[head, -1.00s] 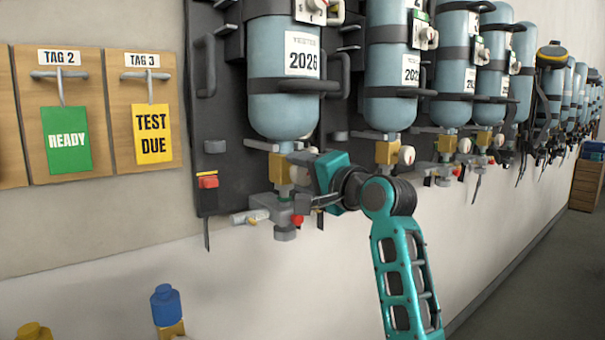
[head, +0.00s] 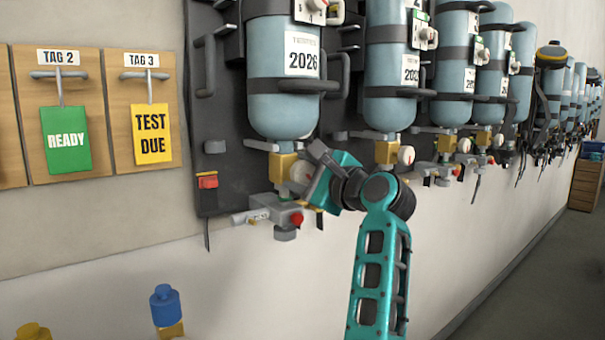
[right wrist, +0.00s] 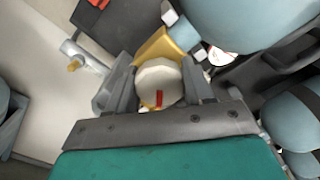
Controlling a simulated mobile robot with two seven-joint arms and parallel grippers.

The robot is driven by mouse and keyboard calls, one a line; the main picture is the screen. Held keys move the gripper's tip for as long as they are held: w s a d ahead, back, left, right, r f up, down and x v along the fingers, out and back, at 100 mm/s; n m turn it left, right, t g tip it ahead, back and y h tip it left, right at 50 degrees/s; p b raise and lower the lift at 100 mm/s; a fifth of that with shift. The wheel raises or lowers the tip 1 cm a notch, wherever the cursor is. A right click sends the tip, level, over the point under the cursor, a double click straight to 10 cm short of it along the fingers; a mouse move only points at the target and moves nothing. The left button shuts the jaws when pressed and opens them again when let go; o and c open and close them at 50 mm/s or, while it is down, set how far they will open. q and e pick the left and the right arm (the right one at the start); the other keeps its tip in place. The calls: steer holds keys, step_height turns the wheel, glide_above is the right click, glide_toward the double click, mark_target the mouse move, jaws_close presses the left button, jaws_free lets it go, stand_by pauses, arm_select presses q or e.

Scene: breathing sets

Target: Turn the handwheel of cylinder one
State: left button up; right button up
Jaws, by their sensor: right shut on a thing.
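The nearest blue-grey cylinder (head: 283,105), labelled 2026, hangs upright on the dark wall panel with a brass valve block (head: 282,167) below it. Its cream handwheel (head: 299,171) faces my right gripper (head: 307,178). In the right wrist view the handwheel (right wrist: 160,82) sits between the two grey fingers of the right gripper (right wrist: 155,90), with a red mark on its face. The right gripper is shut on it and looks tilted in the head view. The fingers partly hide the wheel's rim. My left gripper is not in view.
A grey fitting with a red knob (head: 296,219) sits just below the wheel. More cylinders (head: 390,85) with similar valves line the wall to the right. Tag boards (head: 143,69) hang at left. A blue-topped object (head: 165,305) stands at lower left.

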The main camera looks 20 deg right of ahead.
steer(key=shift+d+r+m, duration=0.1)
steer(key=shift+m, duration=0.8)
steer(key=o, duration=1)
steer(key=shift+o, duration=0.2)
steer(key=v, duration=1.3)
steer(key=shift+b, duration=0.45)
steer(key=shift+w, duration=0.1)
